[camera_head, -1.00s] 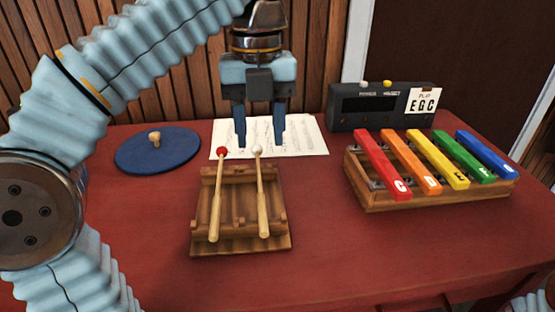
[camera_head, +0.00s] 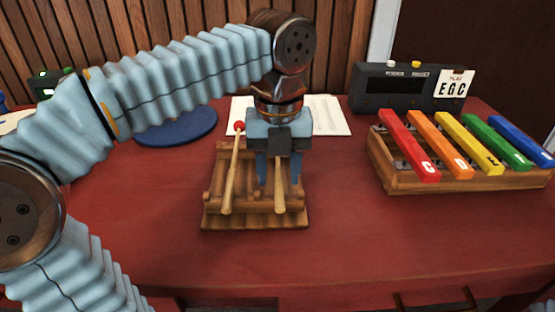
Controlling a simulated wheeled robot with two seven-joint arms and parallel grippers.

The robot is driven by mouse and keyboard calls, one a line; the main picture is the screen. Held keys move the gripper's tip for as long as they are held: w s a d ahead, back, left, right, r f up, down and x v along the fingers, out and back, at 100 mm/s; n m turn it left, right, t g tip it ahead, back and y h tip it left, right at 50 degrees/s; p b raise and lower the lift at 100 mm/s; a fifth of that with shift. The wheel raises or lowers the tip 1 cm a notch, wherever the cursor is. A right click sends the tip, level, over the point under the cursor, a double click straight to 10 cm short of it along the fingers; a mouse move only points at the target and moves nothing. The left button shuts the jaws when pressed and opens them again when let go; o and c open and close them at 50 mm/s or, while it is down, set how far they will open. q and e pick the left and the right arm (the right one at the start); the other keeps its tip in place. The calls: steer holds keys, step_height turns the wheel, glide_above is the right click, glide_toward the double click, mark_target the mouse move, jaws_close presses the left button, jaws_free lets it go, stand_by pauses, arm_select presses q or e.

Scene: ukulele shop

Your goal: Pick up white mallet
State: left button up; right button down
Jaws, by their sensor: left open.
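The white mallet (camera_head: 280,195) lies on the right side of a wooden rack (camera_head: 256,222). Its wooden handle shows, and its white head is hidden behind my left gripper. My left gripper (camera_head: 278,182) points down over the rack, open, with one finger on each side of the handle. I cannot tell whether the fingers touch it. A red-headed mallet (camera_head: 231,172) lies on the rack to the left, apart from the gripper. My right gripper does not show.
A xylophone (camera_head: 455,178) with coloured bars stands at the right. Behind it is a black box (camera_head: 400,88) with an "EGC" card. A blue disc (camera_head: 178,128) and sheet music (camera_head: 328,115) lie behind the rack. The red tabletop in front is clear.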

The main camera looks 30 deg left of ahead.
arm_select(q)
jaws_close()
stand_by(0.4)
